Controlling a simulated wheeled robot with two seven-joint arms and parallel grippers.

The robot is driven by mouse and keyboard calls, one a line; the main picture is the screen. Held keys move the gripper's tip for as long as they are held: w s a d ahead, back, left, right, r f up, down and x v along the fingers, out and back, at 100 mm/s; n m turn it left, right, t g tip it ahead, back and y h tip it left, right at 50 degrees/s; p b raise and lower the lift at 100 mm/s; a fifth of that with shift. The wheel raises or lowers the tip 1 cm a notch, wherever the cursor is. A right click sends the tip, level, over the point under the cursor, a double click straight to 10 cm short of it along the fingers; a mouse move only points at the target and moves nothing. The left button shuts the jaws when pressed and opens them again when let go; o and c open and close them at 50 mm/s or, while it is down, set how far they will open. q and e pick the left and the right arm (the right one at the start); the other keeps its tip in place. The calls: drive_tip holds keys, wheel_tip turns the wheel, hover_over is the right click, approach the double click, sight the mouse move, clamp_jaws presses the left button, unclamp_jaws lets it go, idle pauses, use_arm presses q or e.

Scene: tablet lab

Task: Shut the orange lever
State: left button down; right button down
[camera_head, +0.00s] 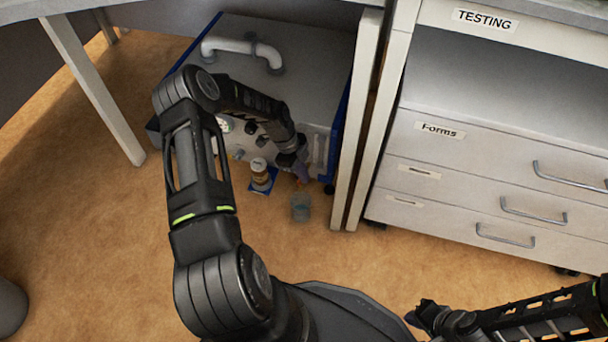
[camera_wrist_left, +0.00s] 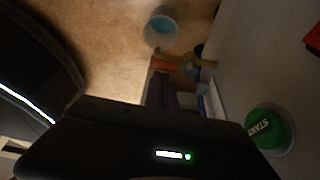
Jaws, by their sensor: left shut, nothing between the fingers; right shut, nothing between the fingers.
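The orange lever (camera_wrist_left: 165,65) shows as a small orange and yellow-brown piece on the front of the grey machine (camera_head: 310,75) in the left wrist view. It is dim and partly hidden, so I cannot tell its exact position. My left gripper (camera_head: 301,174) is shut and empty, low in front of the machine's right side. In the left wrist view its fingertips (camera_wrist_left: 160,85) are close to the lever; I cannot tell whether they touch. In the head view my arm hides most of that spot. My right gripper (camera_head: 424,314) is shut and empty at the lower right, far from the machine.
A translucent cup (camera_head: 300,208) stands just below my left gripper. A brown-and-white bottle (camera_head: 260,172) stands beside it, left. A green START button (camera_wrist_left: 270,128) is on the machine front. A white table leg (camera_head: 352,150) and drawers (camera_head: 480,180) stand right.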

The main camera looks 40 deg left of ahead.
use_arm(q)
drive_tip(key=shift+s+a+f+m+g+b, duration=0.15)
drive_tip(key=shift+a+m+b, duration=0.1)
drive_tip(key=shift+m+b, duration=0.25)
drive_tip(key=shift+w+a+f+m+g+b, duration=0.1)
drive_tip(key=shift+a+m+g+b, duration=0.1)
drive_tip(key=shift+m+b, duration=0.3)
drive_tip(key=shift+s+a+r+m, duration=0.15)
drive_tip(key=shift+a+m, duration=0.15)
drive_tip(key=shift+m, duration=0.4)
drive_tip(key=shift+a+b, duration=0.65)
drive_tip(key=shift+a+r, duration=0.1)
drive_tip(key=shift+a, duration=0.05)
drive_tip(key=shift+w+d, duration=0.45)
drive_tip(key=shift+d, duration=0.25)
drive_tip(key=shift+d+r, duration=0.1)
